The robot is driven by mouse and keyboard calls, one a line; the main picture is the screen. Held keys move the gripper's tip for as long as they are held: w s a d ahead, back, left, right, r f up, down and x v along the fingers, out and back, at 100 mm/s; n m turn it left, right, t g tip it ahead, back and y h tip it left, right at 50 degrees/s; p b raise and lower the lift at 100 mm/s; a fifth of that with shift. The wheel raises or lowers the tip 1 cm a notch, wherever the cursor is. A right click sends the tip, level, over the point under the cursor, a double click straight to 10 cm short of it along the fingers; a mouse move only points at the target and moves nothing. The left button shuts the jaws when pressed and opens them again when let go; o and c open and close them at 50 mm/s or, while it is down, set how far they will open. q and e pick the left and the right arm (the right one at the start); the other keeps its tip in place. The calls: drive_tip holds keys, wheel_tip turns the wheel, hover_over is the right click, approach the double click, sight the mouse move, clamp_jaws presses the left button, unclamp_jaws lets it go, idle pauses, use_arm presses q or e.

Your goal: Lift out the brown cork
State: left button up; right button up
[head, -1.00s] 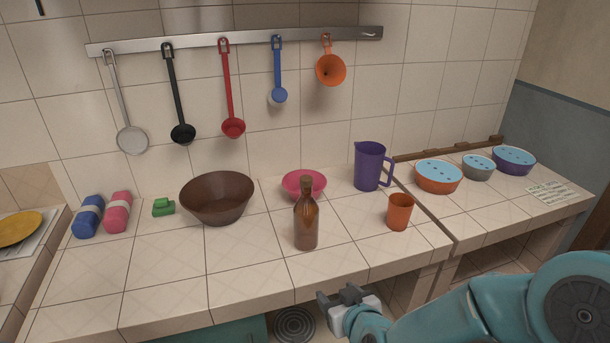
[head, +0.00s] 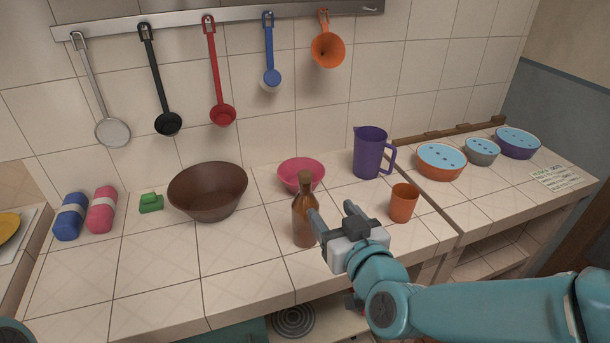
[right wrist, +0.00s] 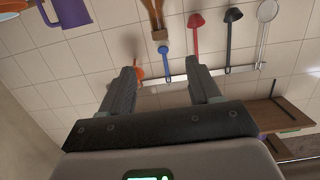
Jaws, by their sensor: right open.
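The brown glass bottle (head: 304,225) stands upright near the front of the counter, with the brown cork (head: 305,177) in its neck. In the right wrist view the bottle (right wrist: 154,12) appears upside down at the top, and the cork (right wrist: 159,35) lies beyond the fingertips, roughly in line with the gap. My right gripper (head: 332,210) is open and empty. In the head view its fingers point up, just right of the bottle, with the left fingertip overlapping the bottle's edge; contact cannot be told. My left gripper is not in view.
An orange cup (head: 404,203) stands right of my gripper, with a purple jug (head: 369,154) behind. A pink bowl (head: 301,172) is close behind the bottle and a brown bowl (head: 208,195) is to its left. The front left counter is clear.

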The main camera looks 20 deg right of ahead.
sight(308, 178)
drive_tip(key=w, duration=0.3)
drive_tip(key=w+f+p, duration=0.1)
drive_tip(key=w, duration=0.5)
drive_tip(key=shift+w+a+f+p, duration=0.15)
drive_tip(key=shift+w+a+p, duration=0.15)
drive_tip(key=shift+w+p, duration=0.1)
drive_tip(key=shift+w, duration=0.15)
drive_tip(key=w, duration=0.1)
drive_tip(key=w+p, duration=0.1)
drive_tip(key=w, duration=0.1)
drive_tip(key=w+p, duration=0.1)
drive_tip(key=shift+w+d+f, duration=0.15)
drive_tip(key=shift+w+f, duration=0.1)
drive_tip(key=shift+w, duration=0.55)
drive_tip(key=shift+f, duration=0.1)
drive_tip(key=c, duration=1)
